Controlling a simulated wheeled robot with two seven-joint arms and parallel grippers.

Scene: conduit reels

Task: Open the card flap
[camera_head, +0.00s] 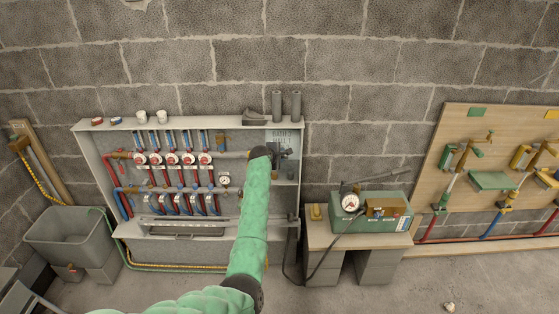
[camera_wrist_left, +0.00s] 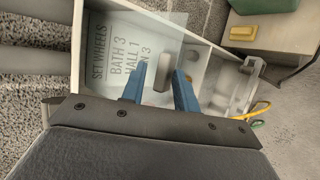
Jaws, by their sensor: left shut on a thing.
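The card flap (camera_wrist_left: 150,28) is a see-through panel at the upper middle of the left wrist view. Printed text about setting wheels, with bath and hall lines, shows through it. In the head view the same lettered panel (camera_head: 283,134) is at the right end of the wall cabinet. A small grey tab (camera_wrist_left: 163,82) stands at the flap. My left gripper (camera_wrist_left: 160,80) has its blue fingers on both sides of this tab and is shut on it. In the head view my green left arm reaches the panel and its dark wrist hides the gripper. My right gripper is out of view.
The white cabinet (camera_head: 92,153) holds red and blue pipes with several round valves (camera_head: 172,158). A green pump box with a gauge (camera_head: 348,202) stands on a bench (camera_head: 320,236) to the right. A grey sink (camera_head: 60,230) is at left. A wooden pipe board (camera_head: 445,150) hangs at far right.

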